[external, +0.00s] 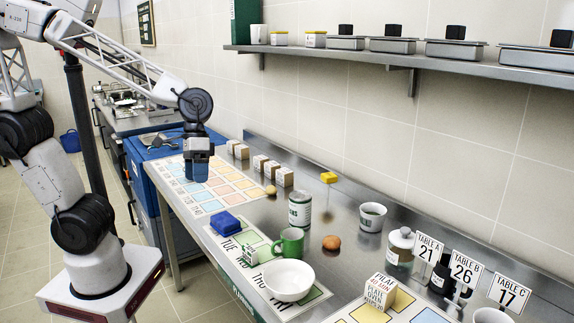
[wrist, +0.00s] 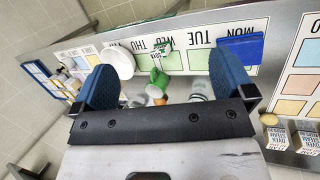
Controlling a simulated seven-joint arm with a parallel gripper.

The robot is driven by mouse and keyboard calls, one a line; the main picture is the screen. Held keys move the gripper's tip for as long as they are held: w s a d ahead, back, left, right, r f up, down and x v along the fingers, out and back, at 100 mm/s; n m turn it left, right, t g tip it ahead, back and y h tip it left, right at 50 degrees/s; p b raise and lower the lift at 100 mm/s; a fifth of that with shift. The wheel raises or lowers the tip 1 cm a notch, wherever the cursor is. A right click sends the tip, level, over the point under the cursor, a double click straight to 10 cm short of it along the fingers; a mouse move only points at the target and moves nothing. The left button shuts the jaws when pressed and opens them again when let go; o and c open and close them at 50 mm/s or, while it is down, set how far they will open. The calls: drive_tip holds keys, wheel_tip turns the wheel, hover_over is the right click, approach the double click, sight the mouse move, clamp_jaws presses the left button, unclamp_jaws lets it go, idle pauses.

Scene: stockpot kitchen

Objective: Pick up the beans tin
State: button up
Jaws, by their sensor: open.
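A tin with a pale and green label (external: 300,208), its wording too small to read, stands upright on the steel counter behind the green mug (external: 289,243). It is the only tin I see, so I take it as the beans tin. My gripper (external: 197,172) is raised over the coloured grid sheet, left of the tin and apart from it. In the wrist view my gripper (wrist: 165,85) has its two blue fingers spread with nothing held. A small pale and green piece at the palm's edge may be the tin, mostly hidden.
A blue block (external: 226,223), white bowl (external: 289,280) and small green-white box (external: 250,250) are near the mug on the weekday sheet. A brown round item (external: 331,242) and white cup (external: 372,216) are right of the tin. A yellow block (external: 328,177) is behind it.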

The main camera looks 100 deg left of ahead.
drive_tip(key=w+a+f+n+h, duration=0.2)
drive_tip(key=w+a+n+h, duration=0.15)
drive_tip(key=w, duration=0.35)
drive_tip(key=n+t+h, duration=0.4)
drive_tip(key=n+t, duration=0.3)
drive_tip(key=n, duration=0.7)
approach(299, 194)
drive_tip(key=x, duration=0.3)
drive_tip(key=shift+y, duration=0.25)
drive_tip(key=shift+x, duration=1.3)
drive_tip(key=shift+d, duration=0.1)
drive_tip(key=shift+x, duration=2.5)
